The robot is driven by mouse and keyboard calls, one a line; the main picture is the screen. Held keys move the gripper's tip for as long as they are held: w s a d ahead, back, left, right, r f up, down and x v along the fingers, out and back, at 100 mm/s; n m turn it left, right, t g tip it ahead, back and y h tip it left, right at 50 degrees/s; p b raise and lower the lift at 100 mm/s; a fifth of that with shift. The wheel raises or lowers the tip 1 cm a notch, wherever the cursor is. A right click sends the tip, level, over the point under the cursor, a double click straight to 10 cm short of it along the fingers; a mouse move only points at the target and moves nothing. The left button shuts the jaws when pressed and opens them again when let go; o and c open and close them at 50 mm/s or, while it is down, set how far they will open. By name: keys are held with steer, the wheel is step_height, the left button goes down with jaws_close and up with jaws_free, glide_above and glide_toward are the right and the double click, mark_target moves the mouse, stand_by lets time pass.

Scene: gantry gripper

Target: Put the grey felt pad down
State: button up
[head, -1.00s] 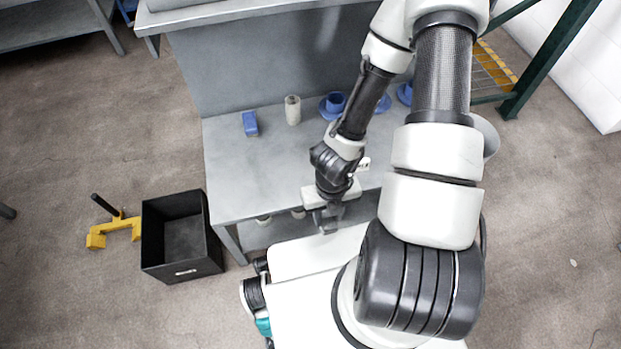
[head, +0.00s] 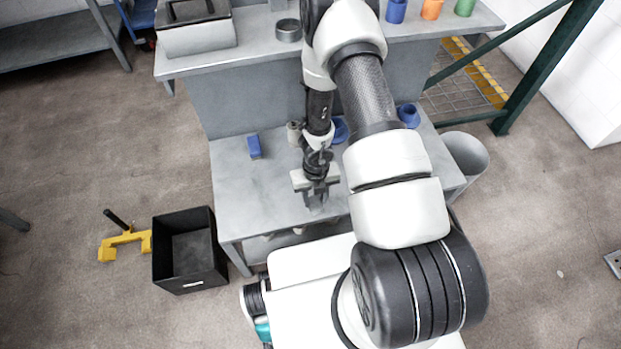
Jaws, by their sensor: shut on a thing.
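My gripper (head: 316,192) hangs pointing down over the front part of the grey workbench (head: 255,205). It is shut on the grey felt pad (head: 316,204), of which only a small grey patch shows below the fingers. Grey on grey makes the pad's outline hard to pick out. I cannot tell whether it touches the bench top or hangs a little above it.
On the bench stand a blue block (head: 254,146), a pale cylinder (head: 293,133) and blue round pieces (head: 409,116), partly behind my arm. The bench's left front is bare. A black crate (head: 190,250) and yellow tool (head: 125,243) are on the floor.

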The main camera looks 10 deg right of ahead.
steer(key=shift+w+p, duration=1.15)
steer(key=shift+w, duration=0.45)
steer(key=w, duration=0.2)
steer(key=shift+w, duration=0.3)
step_height(320, 180, down, 3)
steer(key=shift+s+r+b, duration=0.1)
steer(key=shift+b, duration=0.2)
steer(key=shift+f, duration=0.2)
steer(key=o, duration=0.9)
steer(key=shift+f, duration=0.2)
steer(key=r+p, duration=0.1)
steer(key=r, duration=0.4)
steer(key=r+p, duration=0.1)
steer(key=r, duration=0.5)
steer(key=r+p, duration=0.2)
steer(key=r, duration=0.4)
steer(key=shift+s+a+r, duration=0.15)
steer(key=shift+s+r, duration=0.1)
